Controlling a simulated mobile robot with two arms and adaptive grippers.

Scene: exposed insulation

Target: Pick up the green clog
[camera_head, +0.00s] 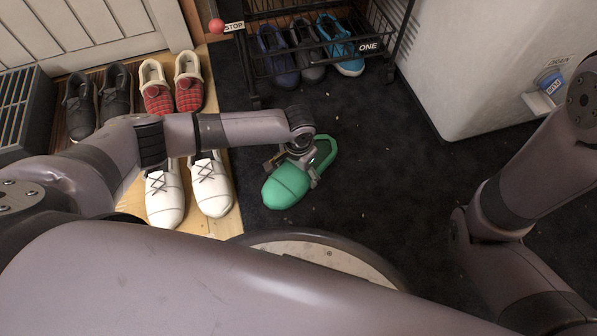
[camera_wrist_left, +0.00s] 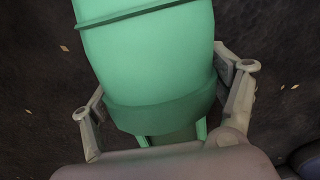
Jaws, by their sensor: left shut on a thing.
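The green clog (camera_head: 288,186) is in the middle of the head view, its rounded toe toward the lower left and its strap toward the upper right. My left gripper (camera_head: 293,166) is over the clog from above, with its fingers on either side, shut on it. In the left wrist view the clog (camera_wrist_left: 155,60) fills the middle between the two fingers of the gripper (camera_wrist_left: 165,110). Whether the clog touches the carpet or is lifted off it I cannot tell. My right arm shows at the right of the head view; its gripper is out of view.
White shoes (camera_head: 165,195), red plaid slippers (camera_head: 157,88) and dark shoes (camera_head: 115,92) stand on a wooden strip at the left. A black wire rack (camera_head: 258,75) with several shoes is at the back. A white appliance (camera_head: 470,65) stands right. Dark carpet (camera_head: 390,180) is free right of the clog.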

